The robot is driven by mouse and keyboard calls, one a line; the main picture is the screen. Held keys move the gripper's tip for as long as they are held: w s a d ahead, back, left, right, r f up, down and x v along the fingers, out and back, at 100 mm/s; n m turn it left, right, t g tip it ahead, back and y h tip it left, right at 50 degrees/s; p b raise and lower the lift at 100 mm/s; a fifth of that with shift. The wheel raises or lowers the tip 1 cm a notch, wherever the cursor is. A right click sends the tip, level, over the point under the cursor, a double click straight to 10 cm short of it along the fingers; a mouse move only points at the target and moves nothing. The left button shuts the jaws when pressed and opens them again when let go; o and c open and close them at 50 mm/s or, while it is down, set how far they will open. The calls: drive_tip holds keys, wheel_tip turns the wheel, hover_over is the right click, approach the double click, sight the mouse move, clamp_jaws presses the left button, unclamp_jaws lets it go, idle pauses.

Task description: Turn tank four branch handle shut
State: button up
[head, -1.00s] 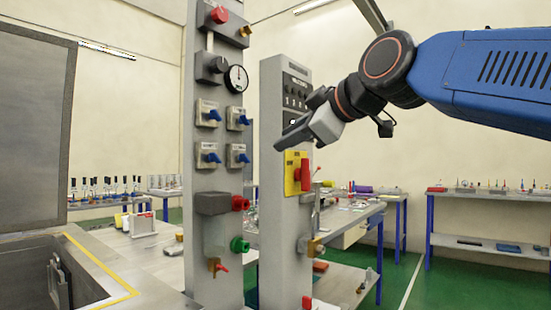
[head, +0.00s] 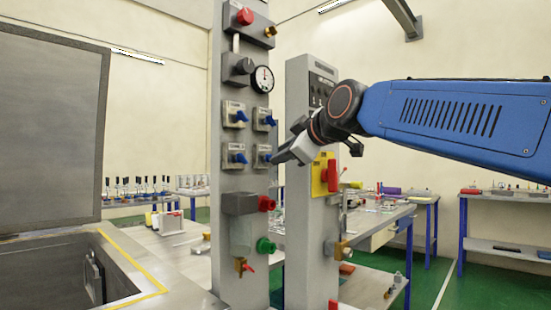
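Four small valves with blue handles sit in two rows of two on the grey column (head: 226,180). They are the upper left handle (head: 239,116), upper right handle (head: 270,121), lower left handle (head: 239,158) and lower right handle (head: 266,157). Their labels are too small to read, so I cannot tell which is tank four. My gripper (head: 282,158) points left and down, with its tip just right of the lower right handle. I cannot tell whether it touches that handle, nor whether its fingers are apart.
A round gauge (head: 262,79) and a red knob (head: 245,16) are above the valves. Below are a red knob (head: 266,203) and a green knob (head: 265,246). A second grey column (head: 299,220) with a red switch (head: 331,175) stands close on the right.

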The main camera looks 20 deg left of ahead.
drive_tip(key=shift+x, duration=1.85)
clamp_jaws()
drive_tip(key=shift+w+d+m+g+y, duration=0.15)
drive_tip(key=shift+m+g+y, duration=0.4)
drive_tip(key=shift+m+g, duration=1.15)
drive_tip(key=shift+w+a+m+g+y, duration=0.15)
drive_tip(key=shift+m+g+y, duration=0.55)
drive_tip(key=shift+m, duration=1.65)
drive_tip(key=shift+w+d+m+g+y, duration=0.2)
drive_tip(key=shift+m+g+y, duration=0.15)
drive_tip(key=shift+m+g, duration=1.45)
drive_tip(key=shift+m+t, duration=0.3)
drive_tip(key=shift+m, duration=0.05)
